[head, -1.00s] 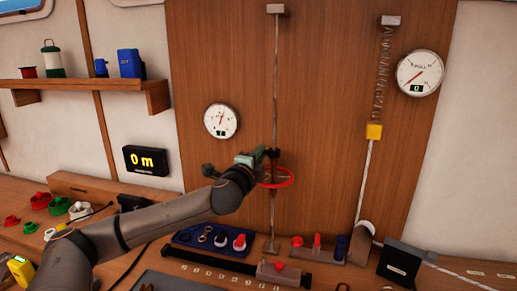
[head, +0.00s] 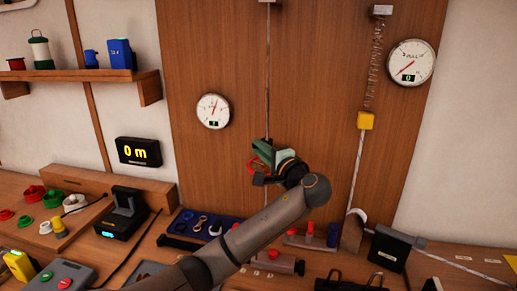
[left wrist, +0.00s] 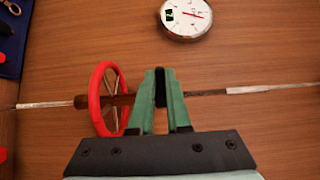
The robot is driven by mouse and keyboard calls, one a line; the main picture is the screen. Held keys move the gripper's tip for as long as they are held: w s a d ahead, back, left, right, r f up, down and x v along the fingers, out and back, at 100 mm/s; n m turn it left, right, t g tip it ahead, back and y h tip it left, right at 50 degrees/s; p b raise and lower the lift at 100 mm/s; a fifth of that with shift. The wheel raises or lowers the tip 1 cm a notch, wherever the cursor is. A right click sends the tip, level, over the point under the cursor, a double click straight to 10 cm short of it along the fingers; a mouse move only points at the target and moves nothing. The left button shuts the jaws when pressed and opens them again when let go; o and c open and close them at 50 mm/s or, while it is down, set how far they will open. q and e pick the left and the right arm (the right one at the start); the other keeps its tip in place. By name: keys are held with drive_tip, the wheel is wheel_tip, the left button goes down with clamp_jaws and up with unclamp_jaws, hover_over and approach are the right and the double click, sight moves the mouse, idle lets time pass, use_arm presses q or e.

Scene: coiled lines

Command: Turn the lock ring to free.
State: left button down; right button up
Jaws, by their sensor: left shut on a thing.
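A thin vertical rod line (head: 267,95) runs down the wooden panel, with a red spoked handwheel (head: 252,166) on it. The wheel also shows in the left wrist view (left wrist: 108,98), beside my fingers and apart from the dark piece between them. My left gripper (head: 262,150) is at the rod just above the wheel. In the left wrist view its green fingers (left wrist: 161,88) are shut around a dark ring-like piece on the rod, which I take for the lock ring; the fingers hide most of it, so its setting cannot be read. My right gripper is not in view.
A round gauge (head: 213,111) is left of the rod. The bench below holds a blue tray (head: 190,222), a black box (head: 391,248) and several small fittings.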

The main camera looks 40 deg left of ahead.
use_arm(q)
drive_tip(key=shift+d+n+g, duration=0.1)
drive_tip(key=shift+n+g, duration=0.3)
drive_tip(key=shift+g, duration=0.2)
drive_tip(key=c, duration=0.9)
unclamp_jaws()
drive_tip(key=b+v, duration=0.1)
drive_tip(key=v, duration=0.5)
drive_tip(key=b+v, duration=0.1)
drive_tip(key=v, duration=0.5)
drive_tip(key=shift+s+d+f+b, duration=0.1)
drive_tip(key=shift+d+f+b, duration=0.15)
drive_tip(key=shift+b, duration=0.1)
